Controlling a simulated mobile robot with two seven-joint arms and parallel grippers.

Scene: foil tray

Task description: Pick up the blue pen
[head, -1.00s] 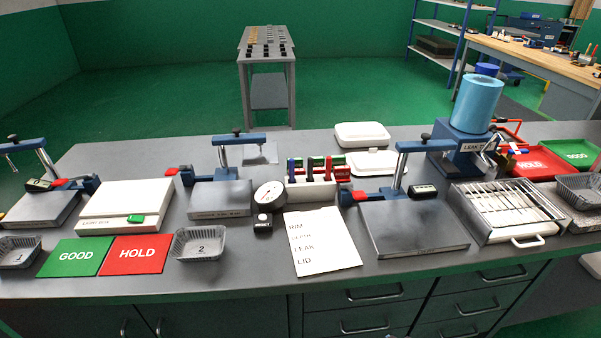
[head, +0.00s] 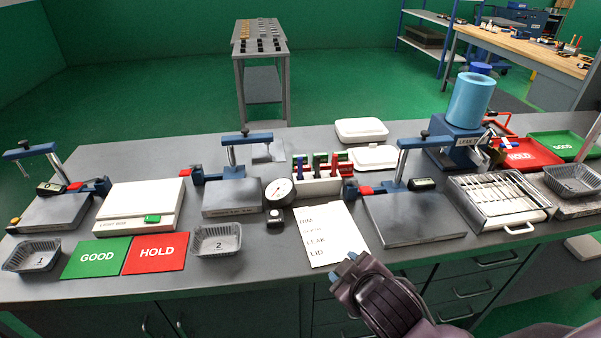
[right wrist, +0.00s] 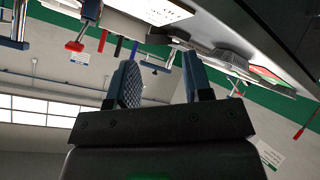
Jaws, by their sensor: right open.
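The blue pen (head: 297,166) appears to stand at the left end of a white pen holder (head: 318,188), beside green, dark and red pens. It is small, and its exact outline is hard to tell. My right gripper (head: 352,259) is in front of the bench's near edge, below the white paper card, well short of the holder. In the right wrist view its two fingers (right wrist: 160,78) are apart with nothing between them. Thin coloured items show past the fingers there, too small to identify surely. My left gripper is not in view.
A card (head: 325,235) listing RIM, LEAK and LID lies before the holder. White boxes (head: 362,130) sit behind.

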